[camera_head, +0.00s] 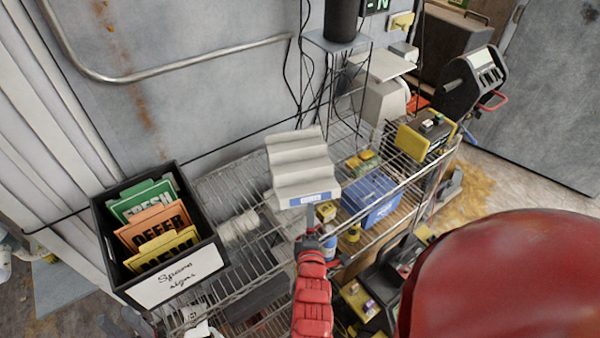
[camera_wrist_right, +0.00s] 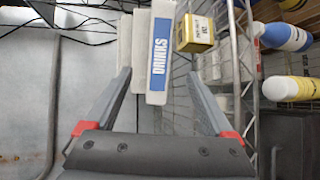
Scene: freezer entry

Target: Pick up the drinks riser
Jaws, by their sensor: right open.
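The drinks riser (camera_head: 300,165) is a pale grey stepped stand with a blue and white label on its front, above the wire shelf. In the right wrist view the riser (camera_wrist_right: 133,50) shows end-up, its label reading DRINKS. My right gripper (camera_wrist_right: 158,72) is open, with the label end between and just beyond its fingertips; I see no grip on it. In the head view a gripper (camera_head: 311,240) on a red arm is just below the label. Its jaws are seen edge-on, so their opening is unclear there, and I cannot tell for sure which arm it is.
A black bin of sign cards (camera_head: 172,290) stands at the left. A blue crate (camera_head: 375,207) and a small yellow box (camera_wrist_right: 195,33) are near the riser. Bottles (camera_wrist_right: 287,88) stand to the side. A yellow and black device (camera_head: 425,135) is at the shelf's right end.

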